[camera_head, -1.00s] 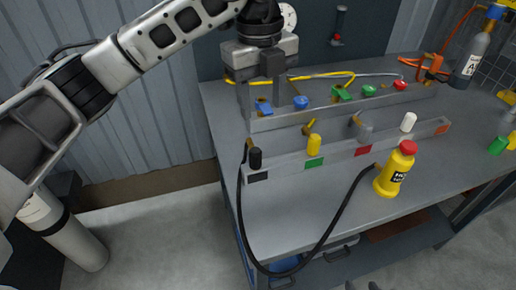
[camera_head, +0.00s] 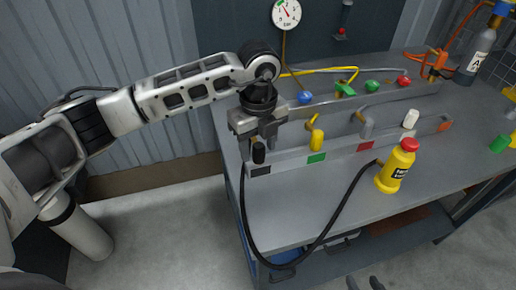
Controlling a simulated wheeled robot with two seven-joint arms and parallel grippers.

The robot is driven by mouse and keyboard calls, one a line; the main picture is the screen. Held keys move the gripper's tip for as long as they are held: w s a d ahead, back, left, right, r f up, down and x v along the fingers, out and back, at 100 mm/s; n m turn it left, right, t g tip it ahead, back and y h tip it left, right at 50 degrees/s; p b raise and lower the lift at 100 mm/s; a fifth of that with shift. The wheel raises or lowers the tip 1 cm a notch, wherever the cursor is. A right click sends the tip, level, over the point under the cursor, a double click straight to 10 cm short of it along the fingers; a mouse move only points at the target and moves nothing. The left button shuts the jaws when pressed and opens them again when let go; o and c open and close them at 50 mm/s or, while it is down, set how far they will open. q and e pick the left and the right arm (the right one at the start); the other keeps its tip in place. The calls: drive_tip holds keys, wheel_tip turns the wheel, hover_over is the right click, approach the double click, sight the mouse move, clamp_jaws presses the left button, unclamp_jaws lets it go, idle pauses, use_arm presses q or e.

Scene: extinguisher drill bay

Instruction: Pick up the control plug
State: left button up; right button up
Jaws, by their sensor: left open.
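A black plug (camera_head: 259,154) stands upright at the left end of the front rail (camera_head: 285,163), above a black label. A black cable (camera_head: 241,205) hangs near it. No wording marks any plug as the control plug. My left gripper (camera_head: 257,141) points down over the black plug with its jaws open, one finger on either side of the plug's top as seen here. I cannot tell whether it touches the plug.
Blue (camera_head: 305,97), green (camera_head: 372,86) and red (camera_head: 403,80) plugs stand on the back rail. A yellow bottle (camera_head: 396,167) with a red cap stands on the bench (camera_head: 310,215). A pressure gauge (camera_head: 286,14) hangs behind. The bench front is mostly clear.

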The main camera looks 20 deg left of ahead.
use_arm(q)
drive_tip(key=shift+f, duration=0.9)
drive_tip(key=shift+c, duration=0.3)
drive_tip(key=c, duration=1)
drive_tip(key=shift+r, duration=0.1)
drive_tip(key=shift+w+r, duration=0.1)
drive_tip(key=shift+r, duration=0.45)
drive_tip(key=s+d+r, duration=0.2)
drive_tip(key=d+r, duration=0.2)
drive_tip(key=s+d+r+b, duration=0.1)
drive_tip(key=s+d+r, duration=0.1)
drive_tip(key=d+r, duration=0.2)
drive_tip(key=s+d+r+b, duration=0.1)
drive_tip(key=s+d+r, duration=0.1)
drive_tip(key=d+r, duration=0.1)
drive_tip(key=shift+s+d+r, duration=0.4)
drive_tip(key=shift+d, duration=0.3)
